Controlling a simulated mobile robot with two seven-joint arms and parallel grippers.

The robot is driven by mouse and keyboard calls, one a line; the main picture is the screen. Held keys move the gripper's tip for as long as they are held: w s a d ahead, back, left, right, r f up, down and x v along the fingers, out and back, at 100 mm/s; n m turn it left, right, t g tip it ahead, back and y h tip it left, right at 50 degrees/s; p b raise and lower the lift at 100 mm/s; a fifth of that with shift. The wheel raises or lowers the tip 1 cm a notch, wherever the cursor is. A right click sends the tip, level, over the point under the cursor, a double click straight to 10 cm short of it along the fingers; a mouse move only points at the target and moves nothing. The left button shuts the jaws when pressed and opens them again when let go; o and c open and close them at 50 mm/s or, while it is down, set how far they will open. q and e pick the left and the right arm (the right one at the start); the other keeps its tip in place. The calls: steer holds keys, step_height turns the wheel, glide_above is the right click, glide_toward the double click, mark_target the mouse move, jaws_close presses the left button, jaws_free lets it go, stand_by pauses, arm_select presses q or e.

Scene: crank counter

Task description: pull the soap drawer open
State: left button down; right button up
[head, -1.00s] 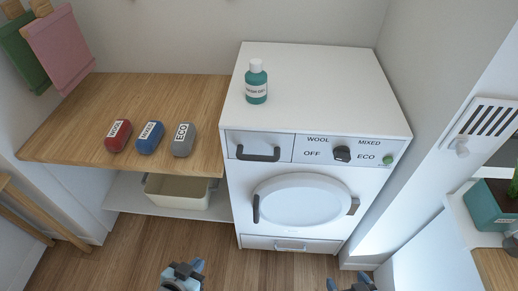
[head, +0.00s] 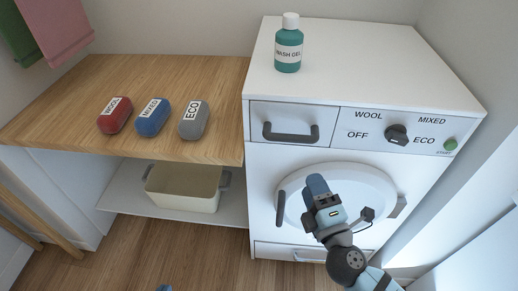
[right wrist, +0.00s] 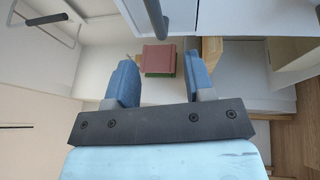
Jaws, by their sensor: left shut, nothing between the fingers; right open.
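The soap drawer (head: 325,112) is the white panel at the upper left of the washing machine's front, and it looks shut, flush with the front. Its dark bar handle (head: 291,137) has nothing on it. My right gripper (head: 319,190) is in front of the round door, below and slightly right of the drawer handle, and apart from it. In the right wrist view its two blue fingers (right wrist: 160,82) are spread with nothing between them. Only a small blue tip of my left gripper (head: 163,288) shows at the bottom edge of the head view.
The round door (head: 370,185) has a dark handle (head: 281,208) at its left. A dial (head: 397,135) and green button (head: 450,144) are to the drawer's right. A wash gel bottle (head: 289,50) stands on top. Several labelled pods lie on the wooden counter (head: 180,80) at left.

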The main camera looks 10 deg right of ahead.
mark_target(290, 140)
steer(key=w+r+p, duration=0.1)
steer(key=w, duration=0.3)
steer(key=w+a+r+p, duration=0.1)
steer(key=w, duration=0.3)
steer(key=w+p, duration=0.1)
steer(key=w, duration=0.3)
steer(key=shift+w+a+r, duration=0.25)
steer(key=shift+a+r, duration=0.15)
steer(key=shift+w, duration=0.55)
arm_select(q)
steer(key=shift+s+a+r, duration=0.1)
steer(key=shift+a+r, duration=0.1)
steer(key=shift+r, duration=0.4)
steer(key=shift+r, duration=0.1)
arm_select(e)
steer(key=shift+s+a, duration=0.1)
jaws_close()
